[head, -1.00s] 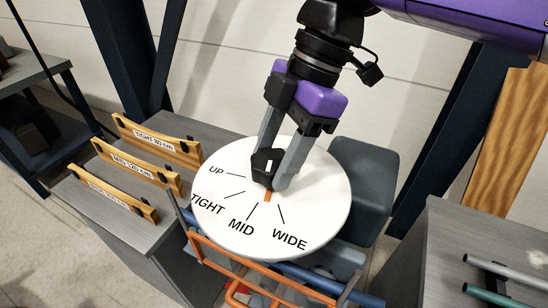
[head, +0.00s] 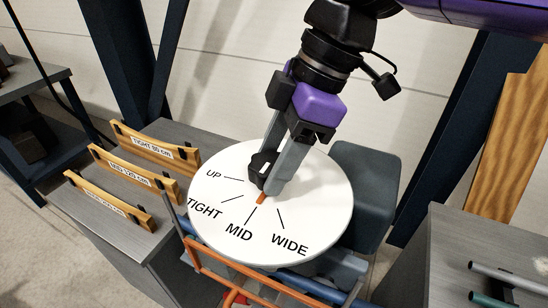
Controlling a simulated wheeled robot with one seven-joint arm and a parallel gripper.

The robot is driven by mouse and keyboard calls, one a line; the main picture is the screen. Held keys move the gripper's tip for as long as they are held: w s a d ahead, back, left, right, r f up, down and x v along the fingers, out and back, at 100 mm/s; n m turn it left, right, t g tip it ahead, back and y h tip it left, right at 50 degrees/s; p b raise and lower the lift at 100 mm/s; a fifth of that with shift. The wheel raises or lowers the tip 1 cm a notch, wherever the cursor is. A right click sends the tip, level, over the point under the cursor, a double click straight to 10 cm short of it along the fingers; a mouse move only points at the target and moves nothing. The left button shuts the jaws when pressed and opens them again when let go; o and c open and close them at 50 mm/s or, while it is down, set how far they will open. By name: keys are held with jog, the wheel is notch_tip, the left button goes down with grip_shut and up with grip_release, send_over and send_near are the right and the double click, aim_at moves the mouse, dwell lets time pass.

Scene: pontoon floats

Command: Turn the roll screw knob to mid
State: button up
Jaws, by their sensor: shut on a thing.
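The round white dial plate (head: 325,215) carries the marks UP, TIGHT, MID and WIDE, each with a short black line. The roll screw knob is at the middle of the plate, mostly hidden by my fingers. Its orange pointer (head: 262,197) shows below the fingertips and points down and slightly left, about in line with the MID line (head: 250,215). My gripper (head: 267,183) comes down from above and is shut on the knob, its fingers twisted relative to the plate.
Wooden boards with labels, including TIGHT 80 cm (head: 155,141), stand on the grey bench at left. An orange rail frame (head: 235,279) is below the plate. A grey bench with rods (head: 508,274) is at right. A dark grey block (head: 368,190) sits behind the plate.

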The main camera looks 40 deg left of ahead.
jog(key=o, duration=1.4)
jog(key=shift+c, duration=0.2)
jog(key=b+v, duration=0.1)
jog(key=v, duration=0.6)
jog(key=shift+r+b, duration=0.3)
jog(key=shift+r, duration=0.05)
jog(key=shift+w+d, duration=0.1)
